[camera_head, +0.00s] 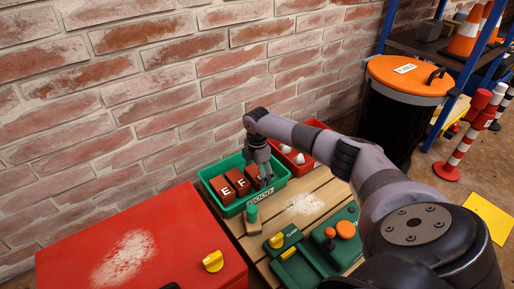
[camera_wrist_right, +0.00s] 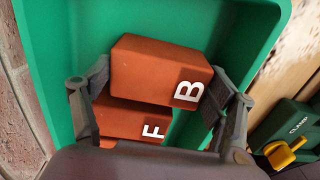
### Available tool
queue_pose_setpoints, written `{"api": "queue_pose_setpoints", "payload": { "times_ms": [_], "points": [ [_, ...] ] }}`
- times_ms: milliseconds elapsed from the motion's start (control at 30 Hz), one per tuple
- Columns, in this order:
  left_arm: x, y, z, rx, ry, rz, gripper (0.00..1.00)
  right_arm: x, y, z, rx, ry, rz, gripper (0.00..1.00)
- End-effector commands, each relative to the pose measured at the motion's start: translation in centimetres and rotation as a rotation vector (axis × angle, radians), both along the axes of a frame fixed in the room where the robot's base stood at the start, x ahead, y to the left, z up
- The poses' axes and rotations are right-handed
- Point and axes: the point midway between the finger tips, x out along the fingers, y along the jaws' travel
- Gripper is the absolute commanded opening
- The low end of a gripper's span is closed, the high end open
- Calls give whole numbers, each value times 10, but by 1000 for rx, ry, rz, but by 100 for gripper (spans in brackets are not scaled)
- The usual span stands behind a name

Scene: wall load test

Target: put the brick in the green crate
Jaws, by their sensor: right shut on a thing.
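The green crate (camera_head: 234,209) with a GOOD label stands at the wall end of the slatted table in the head view. Brick E (camera_head: 227,190) and brick F (camera_head: 238,181) lie side by side in it. My right gripper (camera_head: 265,178) points down into the crate's right part. In the right wrist view its fingers (camera_wrist_right: 165,88) are shut on the sides of brick B (camera_wrist_right: 150,72), over the green crate floor (camera_wrist_right: 75,35). Brick F (camera_wrist_right: 130,120) shows partly behind brick B. Whether brick B touches the floor I cannot tell. My left gripper is out of view.
A red crate (camera_head: 310,128) with white pieces stands right behind the green one. A red box (camera_head: 150,250) is at the left. A green clamp (camera_head: 287,240) and a green block with orange knobs (camera_head: 340,238) sit in front. The brick wall is close behind.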

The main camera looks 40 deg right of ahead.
Motion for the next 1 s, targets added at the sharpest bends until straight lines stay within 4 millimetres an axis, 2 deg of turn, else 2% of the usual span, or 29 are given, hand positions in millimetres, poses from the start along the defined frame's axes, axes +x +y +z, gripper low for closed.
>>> {"api": "queue_pose_setpoints", "payload": {
  "times_ms": [167,533,667,900,1000],
  "points": [
    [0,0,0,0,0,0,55,0,0,-1,0,1,1,87],
    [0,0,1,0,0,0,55,0,0,3,0,0,1,87],
    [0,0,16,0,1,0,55,0,0,21,0,-1,1,87],
    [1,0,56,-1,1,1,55,0,-1,71,-2,0,1,87],
    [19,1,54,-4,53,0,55,0,0,88,-1,-1,2,87]
  ]
}}
